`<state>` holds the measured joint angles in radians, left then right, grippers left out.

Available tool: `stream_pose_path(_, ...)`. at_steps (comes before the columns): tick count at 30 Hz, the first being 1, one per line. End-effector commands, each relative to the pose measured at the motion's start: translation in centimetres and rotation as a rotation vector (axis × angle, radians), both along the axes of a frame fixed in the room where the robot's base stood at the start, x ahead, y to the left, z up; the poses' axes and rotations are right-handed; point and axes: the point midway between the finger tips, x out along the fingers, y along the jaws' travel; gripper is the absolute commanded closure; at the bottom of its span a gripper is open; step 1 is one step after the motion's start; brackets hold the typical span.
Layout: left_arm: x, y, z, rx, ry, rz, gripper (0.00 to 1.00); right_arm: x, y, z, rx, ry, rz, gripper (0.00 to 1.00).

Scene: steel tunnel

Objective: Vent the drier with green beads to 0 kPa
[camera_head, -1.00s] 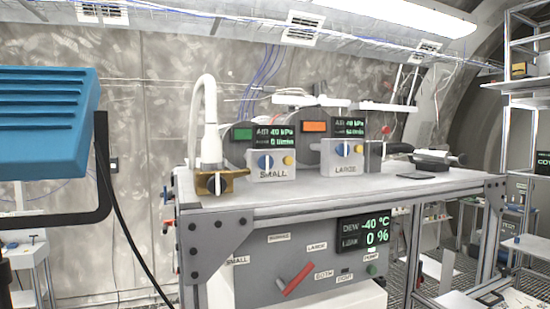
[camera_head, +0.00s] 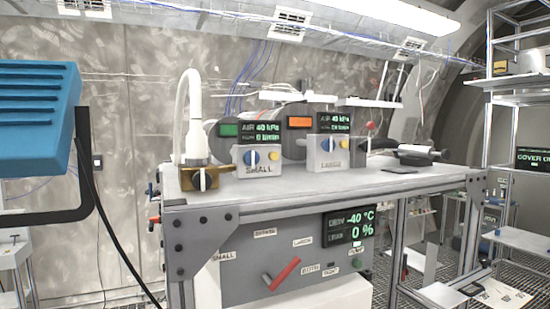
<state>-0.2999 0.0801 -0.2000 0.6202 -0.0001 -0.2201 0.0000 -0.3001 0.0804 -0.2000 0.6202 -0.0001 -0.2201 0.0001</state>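The drier with the green window (camera_head: 229,130) stands on the bench, behind a white control box (camera_head: 258,170) labelled SMALL. That box has a blue knob (camera_head: 250,158) and a yellow button (camera_head: 273,155). Its display (camera_head: 262,133) reads AIR 40 kPa with a flow line of 0 l/min. The drier with the orange window (camera_head: 299,122) is to its right, behind a box (camera_head: 330,160) labelled LARGE with a blue knob (camera_head: 327,145) and a yellow button (camera_head: 345,143). Its display (camera_head: 335,123) also reads about 40 kPa. Neither gripper is in view.
The bench (camera_head: 400,183) has a brass valve with a white hose (camera_head: 195,140) at its left. Below hangs a grey panel with a red lever (camera_head: 282,273) and a display (camera_head: 349,227) reading -40 °C and 0 %. A blue louvred box (camera_head: 38,118) fills the left edge.

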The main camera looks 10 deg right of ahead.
Motion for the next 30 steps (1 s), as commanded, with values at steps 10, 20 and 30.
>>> stream_pose_path(10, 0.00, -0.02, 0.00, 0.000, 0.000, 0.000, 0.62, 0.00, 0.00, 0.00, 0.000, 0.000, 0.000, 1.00)
stream_pose_path(20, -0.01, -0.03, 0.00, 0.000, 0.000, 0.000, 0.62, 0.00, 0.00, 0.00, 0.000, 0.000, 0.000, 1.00)
stream_pose_path(30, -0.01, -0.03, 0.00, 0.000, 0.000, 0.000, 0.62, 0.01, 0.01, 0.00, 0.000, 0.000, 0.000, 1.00)
